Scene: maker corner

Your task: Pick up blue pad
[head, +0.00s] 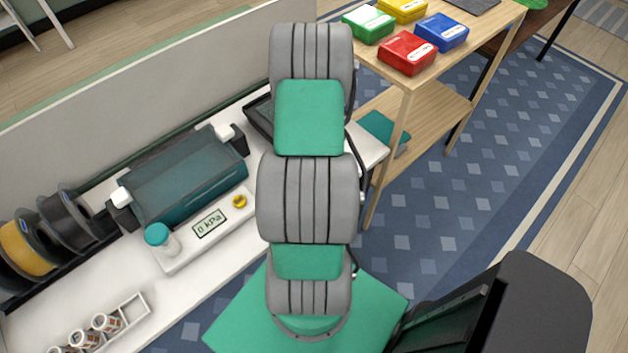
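The blue pad (441,32) is a small blue box-like pad with a white label on its near side. It lies flat on the top of a light wooden table (402,82) at the upper right of the head view. It is the rightmost of a cluster of coloured pads. My grey and green arm rises through the middle of the view, left of the table. My gripper does not show, so I cannot see what it holds or where its fingers are.
Beside it lie a red pad (407,53), a yellow pad (402,9) and a green pad with a white top (369,24). A dark flat item (473,4) lies behind. On the left, a white bench (40,316) holds a teal machine (188,178), spools and small jars.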

